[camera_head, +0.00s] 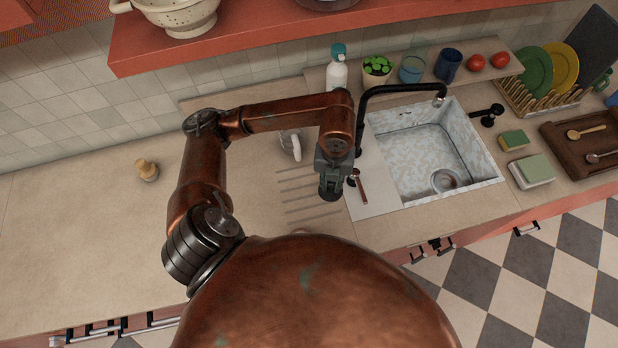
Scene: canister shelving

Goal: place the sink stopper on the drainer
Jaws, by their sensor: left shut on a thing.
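My left gripper (331,187) points down over the right end of the drainer (297,196), the set of parallel grooves in the worktop left of the sink. It is shut on a small dark thing at its tips, which I take to be the sink stopper; the gripper hides most of it, so its shape is unclear. I cannot tell whether it touches the worktop. The pale marbled sink (425,150) lies to the right, with a round drain (444,180) in its floor. My right gripper is not in view.
A black tap (400,89) arches over the sink. A white mug (291,146) stands behind the drainer. A short brown-handled thing (361,190) lies beside the gripper. A soap bottle (338,72) and plant (376,69) stand behind. The left worktop is mostly clear around a small wooden object (147,170).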

